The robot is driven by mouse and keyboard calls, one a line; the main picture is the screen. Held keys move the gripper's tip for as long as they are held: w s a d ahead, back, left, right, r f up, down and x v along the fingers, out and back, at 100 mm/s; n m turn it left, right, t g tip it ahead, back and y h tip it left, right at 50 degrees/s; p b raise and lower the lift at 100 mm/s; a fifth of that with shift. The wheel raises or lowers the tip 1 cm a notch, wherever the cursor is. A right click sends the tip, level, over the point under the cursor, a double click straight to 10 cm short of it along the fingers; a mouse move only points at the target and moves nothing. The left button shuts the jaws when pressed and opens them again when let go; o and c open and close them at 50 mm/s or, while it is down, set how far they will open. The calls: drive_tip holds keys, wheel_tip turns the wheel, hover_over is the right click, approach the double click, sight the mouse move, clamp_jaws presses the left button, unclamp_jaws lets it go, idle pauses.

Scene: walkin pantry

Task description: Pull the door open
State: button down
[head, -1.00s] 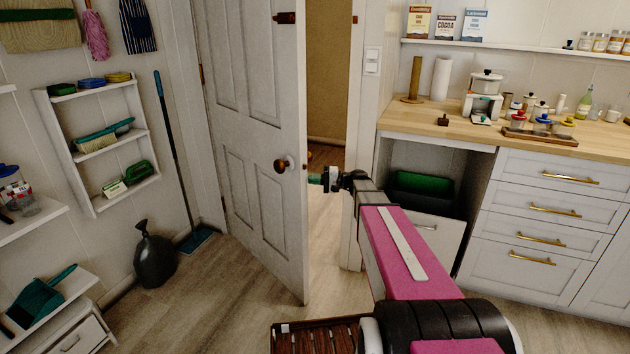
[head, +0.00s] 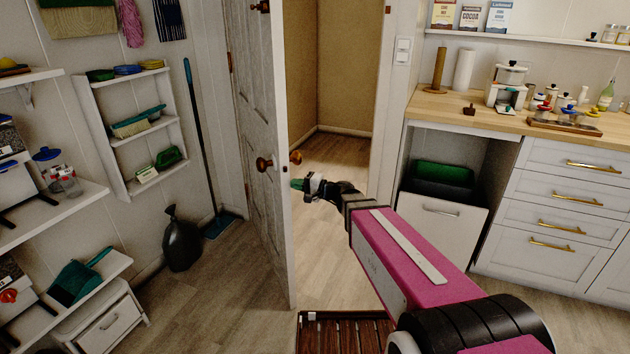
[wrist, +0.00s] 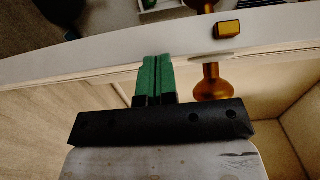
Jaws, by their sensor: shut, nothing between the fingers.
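The white panelled door (head: 262,130) stands ajar, swung into the room on the left, with a wide gap to its right. A brown round knob (head: 264,163) is on its near face, and a second knob (head: 296,157) shows on its far face. My gripper (head: 297,184) is in the gap by the door's free edge, near the far-side knob. In the wrist view my green fingertips (wrist: 154,80) are closed together and empty. They lie beside the golden knob (wrist: 211,84), close to the door edge (wrist: 100,48); contact cannot be told.
A dark bag (head: 181,238) and a blue mop (head: 219,224) stand left of the door. Shelves line the left wall. A slatted brown mat (head: 345,335) lies in front. The counter (head: 480,108) and an open bin drawer (head: 440,218) are at right. Floor between is clear.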

drive_tip(key=s+a+t, duration=0.1)
drive_tip(key=s+a, duration=0.4)
drive_tip(key=a, duration=1)
drive_tip(key=s+a, duration=0.4)
drive_tip(key=a, duration=1.1)
drive_tip(key=w+a, duration=0.3)
drive_tip(key=a, duration=3)
drive_tip(key=shift+m, duration=0.4)
drive_tip(key=shift+d, duration=0.1)
